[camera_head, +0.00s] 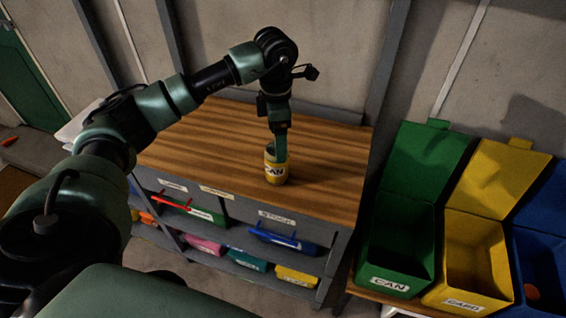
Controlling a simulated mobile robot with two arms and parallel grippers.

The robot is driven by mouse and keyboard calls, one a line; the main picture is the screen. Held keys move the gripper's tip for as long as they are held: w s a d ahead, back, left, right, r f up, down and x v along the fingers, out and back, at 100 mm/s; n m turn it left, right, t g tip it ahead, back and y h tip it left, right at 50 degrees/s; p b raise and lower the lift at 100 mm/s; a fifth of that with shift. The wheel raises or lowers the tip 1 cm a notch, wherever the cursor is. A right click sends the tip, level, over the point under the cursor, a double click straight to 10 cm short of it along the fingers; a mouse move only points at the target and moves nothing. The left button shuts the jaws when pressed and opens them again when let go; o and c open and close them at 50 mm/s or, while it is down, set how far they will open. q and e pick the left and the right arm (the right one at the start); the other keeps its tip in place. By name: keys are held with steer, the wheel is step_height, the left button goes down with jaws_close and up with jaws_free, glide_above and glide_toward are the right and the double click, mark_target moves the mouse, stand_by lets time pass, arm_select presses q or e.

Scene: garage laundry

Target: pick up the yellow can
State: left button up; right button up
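The yellow can (275,174), with a white "CAN" label, is upright at the front part of the wooden tabletop (215,140). My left gripper (280,155) points down at the can from above. Its fingers overlap the top of the can and hide part of its rim. The fingers are seen edge-on, so I cannot tell whether they are closed on the can or only around it. The can looks to be at the tabletop, though a small gap beneath it cannot be ruled out. My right gripper is not in view.
To the right stand open-lidded bins: a green one labelled "CAN" (392,282), a yellow one (466,299) and a blue one (540,305) holding an orange item. Shelves below the tabletop hold colored boxes, including a blue one (283,240). A wall rises behind.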

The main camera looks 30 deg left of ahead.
mark_target(276, 167)
arm_select(q)
steer(key=f+b, duration=0.2)
steer(key=f, duration=0.1)
steer(key=shift+s+a+f, duration=0.1)
steer(key=shift+s, duration=0.1)
steer(key=shift+f, duration=0.25)
step_height(276, 167, down, 6)
steer(key=p, duration=0.3)
steer(key=shift+a+f, duration=0.15)
steer(key=shift+f, duration=0.5)
steer(key=shift+r, duration=0.1)
steer(key=c, duration=1.6)
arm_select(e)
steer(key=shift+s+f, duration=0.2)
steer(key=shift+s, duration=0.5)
